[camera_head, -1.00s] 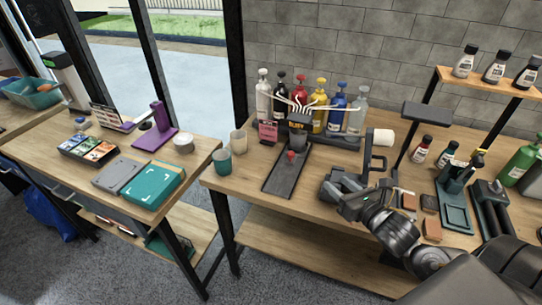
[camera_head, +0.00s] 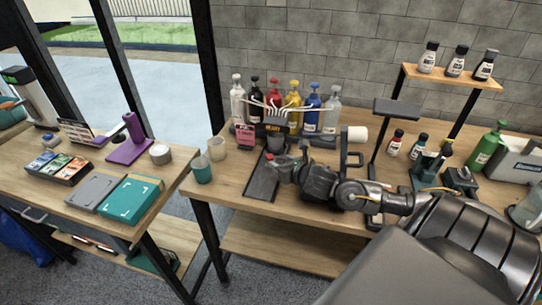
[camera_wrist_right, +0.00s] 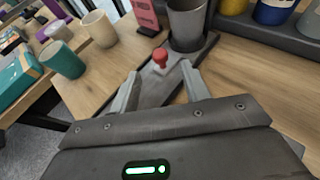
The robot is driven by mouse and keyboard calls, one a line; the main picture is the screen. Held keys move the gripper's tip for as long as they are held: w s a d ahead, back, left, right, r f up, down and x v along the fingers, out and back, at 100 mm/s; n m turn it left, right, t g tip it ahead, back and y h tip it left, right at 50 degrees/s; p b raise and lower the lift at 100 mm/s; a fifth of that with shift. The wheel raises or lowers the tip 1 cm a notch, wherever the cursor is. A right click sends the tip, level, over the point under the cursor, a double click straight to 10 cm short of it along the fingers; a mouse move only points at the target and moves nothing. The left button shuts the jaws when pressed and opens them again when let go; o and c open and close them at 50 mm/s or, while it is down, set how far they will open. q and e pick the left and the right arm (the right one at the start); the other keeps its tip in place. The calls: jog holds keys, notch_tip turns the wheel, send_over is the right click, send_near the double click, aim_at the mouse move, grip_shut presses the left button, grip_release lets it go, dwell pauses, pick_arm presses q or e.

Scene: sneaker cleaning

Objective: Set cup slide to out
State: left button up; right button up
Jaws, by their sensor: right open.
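The cup slide is a long dark track (camera_head: 261,184) on the wooden table, and it also shows in the wrist view (camera_wrist_right: 158,92). A red knob (camera_wrist_right: 160,58) stands on it, just in front of a dark grey cup (camera_wrist_right: 187,24) at the far end. The cup sits under the dispenser nozzles in the head view (camera_head: 276,143). My right gripper (camera_head: 277,168) is over the track, partly hiding it. In the wrist view its fingers (camera_wrist_right: 160,84) are open, either side of the track, with the knob just beyond the tips. My left gripper is not in view.
Several coloured pump bottles (camera_head: 274,95) stand behind the slide. A pink sign (camera_head: 244,135), a teal cup (camera_head: 202,169) and a cream cup (camera_head: 217,148) are to the left. A lamp-like stand (camera_head: 395,109) and small bottles are to the right.

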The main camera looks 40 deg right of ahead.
aim_at(271, 157)
jog(key=p+x, duration=0.1)
jog(key=x, duration=0.6)
jog(key=shift+w+f, duration=0.1)
jog(key=shift+c, duration=0.5)
grip_shut()
